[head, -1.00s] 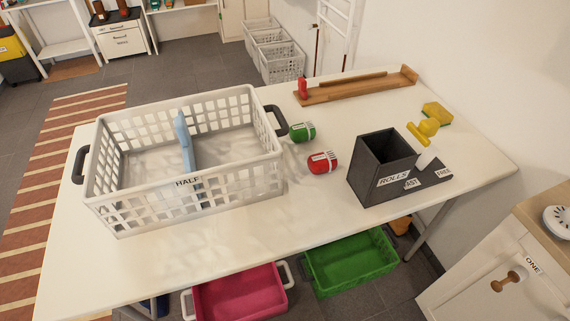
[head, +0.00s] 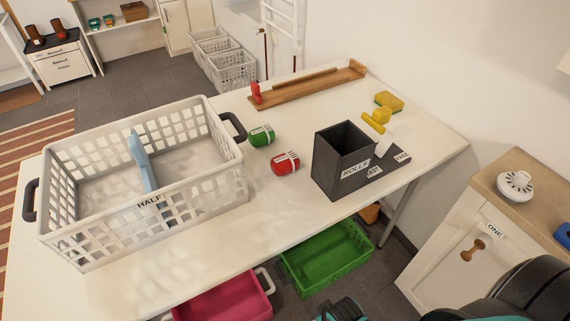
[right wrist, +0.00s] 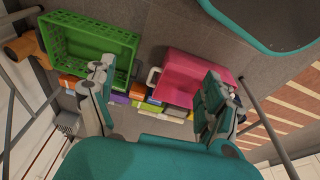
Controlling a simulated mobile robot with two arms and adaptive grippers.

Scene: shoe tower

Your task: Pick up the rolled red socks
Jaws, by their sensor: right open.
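The rolled red socks (head: 285,163) lie on the white table with a pale label band around them. They are between the white basket (head: 243,170) and the dark box (head: 330,165), touching neither. The rolled green socks (head: 262,135) lie just behind them. My right gripper (right wrist: 160,72) is open and empty in the right wrist view, its fingers spread over the floor bins. No socks show in that view. In the head view, teal and black parts of my right arm show at the lower right, in front of the table. My left gripper is not in view.
A blue divider (head: 141,160) stands in the basket. A wooden rack (head: 310,86) lies at the back. Green (head: 325,262) and pink (head: 225,300) bins sit below the front edge.

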